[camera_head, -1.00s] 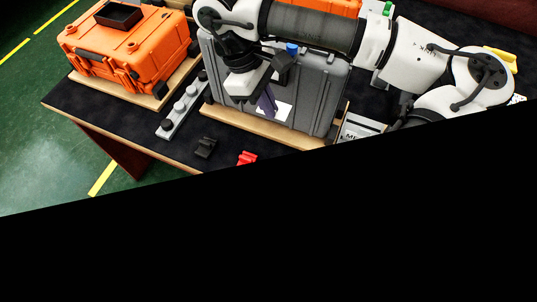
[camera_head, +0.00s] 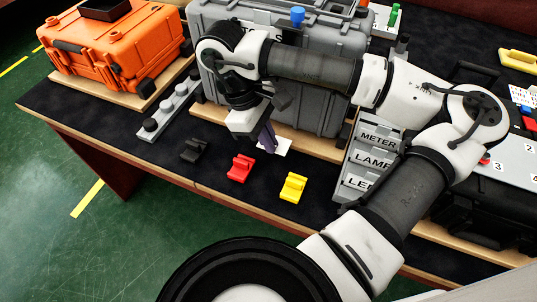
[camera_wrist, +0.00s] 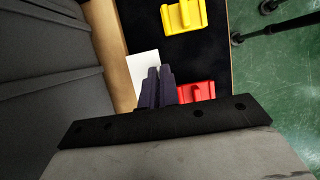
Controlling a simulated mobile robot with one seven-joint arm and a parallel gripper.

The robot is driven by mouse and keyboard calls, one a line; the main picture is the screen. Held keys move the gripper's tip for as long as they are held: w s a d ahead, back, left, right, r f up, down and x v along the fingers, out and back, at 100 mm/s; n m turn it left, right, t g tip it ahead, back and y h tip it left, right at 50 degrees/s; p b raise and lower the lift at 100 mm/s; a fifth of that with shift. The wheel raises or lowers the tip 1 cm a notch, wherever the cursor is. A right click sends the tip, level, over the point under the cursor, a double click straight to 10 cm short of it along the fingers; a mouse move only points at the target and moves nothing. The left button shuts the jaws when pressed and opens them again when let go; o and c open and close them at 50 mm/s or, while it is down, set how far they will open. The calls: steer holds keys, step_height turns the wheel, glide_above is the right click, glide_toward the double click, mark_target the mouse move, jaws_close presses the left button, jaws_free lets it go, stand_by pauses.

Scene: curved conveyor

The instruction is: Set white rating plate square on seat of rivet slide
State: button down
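The white rating plate (camera_head: 279,147) is a small flat white piece at the tips of my gripper (camera_head: 266,138), low in front of the grey case. It also shows in the wrist view (camera_wrist: 143,68), left of and partly behind the dark purple fingers (camera_wrist: 160,74). The fingers are close together and seem shut on the plate's edge; the contact itself is hidden. No part is marked as the rivet slide. Black (camera_head: 194,150), red (camera_head: 240,168) and yellow (camera_head: 293,187) stepped blocks stand on the dark table, and I cannot tell whether one is it.
The grey case (camera_head: 320,92) stands on a wooden board behind my gripper. A grey bar with knobs (camera_head: 169,110) and an orange case (camera_head: 115,50) are to the left. A labelled rack (camera_head: 370,160) is to the right. Dark tabletop is free between the blocks.

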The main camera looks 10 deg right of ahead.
steer(key=shift+f+b, duration=1.4)
steer(key=shift+f, duration=0.55)
steer(key=shift+f, duration=0.1)
steer(key=c, duration=1.6)
jaws_free()
steer(key=shift+c, duration=0.2)
